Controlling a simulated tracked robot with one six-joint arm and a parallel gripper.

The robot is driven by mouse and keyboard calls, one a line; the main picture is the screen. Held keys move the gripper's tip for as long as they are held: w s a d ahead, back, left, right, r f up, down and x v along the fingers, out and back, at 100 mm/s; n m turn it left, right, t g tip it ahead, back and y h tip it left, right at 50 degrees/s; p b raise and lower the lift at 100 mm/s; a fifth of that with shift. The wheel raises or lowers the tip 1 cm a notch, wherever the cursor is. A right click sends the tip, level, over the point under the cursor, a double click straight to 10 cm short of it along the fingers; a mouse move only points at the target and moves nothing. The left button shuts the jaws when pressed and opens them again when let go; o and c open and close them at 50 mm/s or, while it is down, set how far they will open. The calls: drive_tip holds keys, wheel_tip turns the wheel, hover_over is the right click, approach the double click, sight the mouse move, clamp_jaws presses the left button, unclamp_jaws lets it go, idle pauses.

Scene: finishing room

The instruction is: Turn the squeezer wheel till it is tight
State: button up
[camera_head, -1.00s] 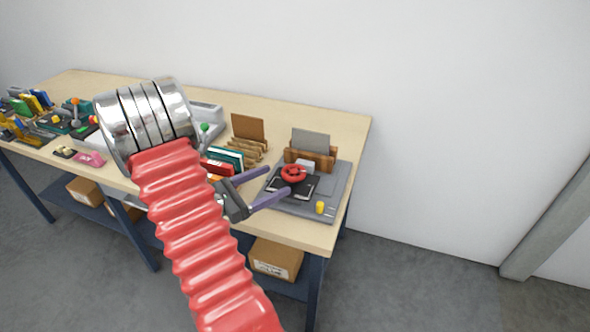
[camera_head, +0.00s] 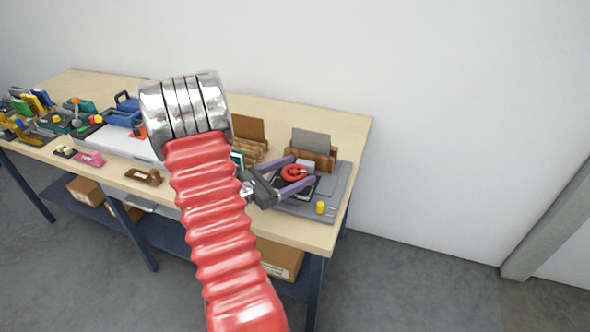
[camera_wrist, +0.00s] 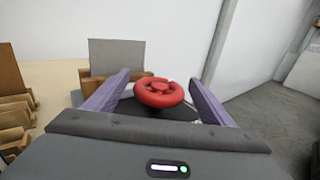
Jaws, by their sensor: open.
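The red squeezer wheel (camera_head: 294,173) sits on a dark device on a grey mat (camera_head: 346,181) at the right end of the table. My gripper (camera_head: 302,171) is open, its two purple fingers reaching toward the wheel from the left. In the wrist view the wheel (camera_wrist: 158,93) stands between the fingers, near their tips, one finger on each side. A gap shows on both sides, and I see no contact. The lower part of the device is hidden behind my gripper.
A wooden holder with a grey sheet (camera_head: 311,143) stands just behind the wheel. A small yellow piece (camera_head: 320,208) lies on the mat in front. Wooden racks (camera_wrist: 14,125) stand to the left. Tools and trays fill the table's left part. A wall rises behind.

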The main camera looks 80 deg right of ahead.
drive_tip(key=c, duration=1)
drive_tip(key=shift+c, duration=0.2)
idle(0.6)
drive_tip(key=o, duration=1)
drive_tip(key=shift+o, duration=0.2)
drive_tip(key=v, duration=1.4)
